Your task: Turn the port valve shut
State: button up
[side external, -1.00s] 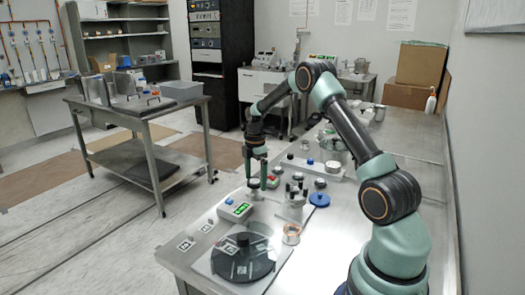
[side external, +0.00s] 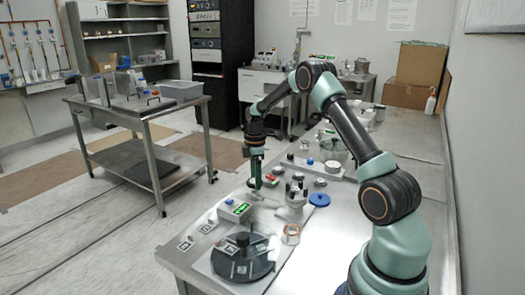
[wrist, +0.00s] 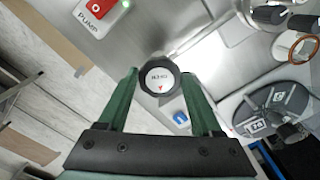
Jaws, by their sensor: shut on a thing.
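The valve knob (wrist: 161,79) is black and faceted, with a round white face, small lettering and a red arrow that points toward the bottom of the wrist view. My gripper (wrist: 160,85) has its two green fingers on either side of the knob and is shut on it. In the side external view my gripper (side external: 256,184) points straight down at the left part of the steel bench. There the fingers hide most of the knob.
A red switch box marked PUMP (wrist: 95,8) with a green light is close by.

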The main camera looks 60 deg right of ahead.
jog(key=m, duration=0.7)
jog(key=shift+r, duration=0.1)
jog(key=m, duration=0.4)
jog(key=shift+s+a, duration=0.1)
jog(key=m, duration=0.3)
jog(key=shift+m, duration=0.3)
jog(key=m, duration=0.3)
jog(key=shift+a+m, duration=0.1)
jog(key=shift+m, duration=0.2)
jog(key=m, duration=0.3)
jog(key=shift+m, duration=0.4)
jog(key=m, duration=0.3)
jog(key=shift+w+m, duration=0.2)
jog(key=shift+m, duration=1.9)
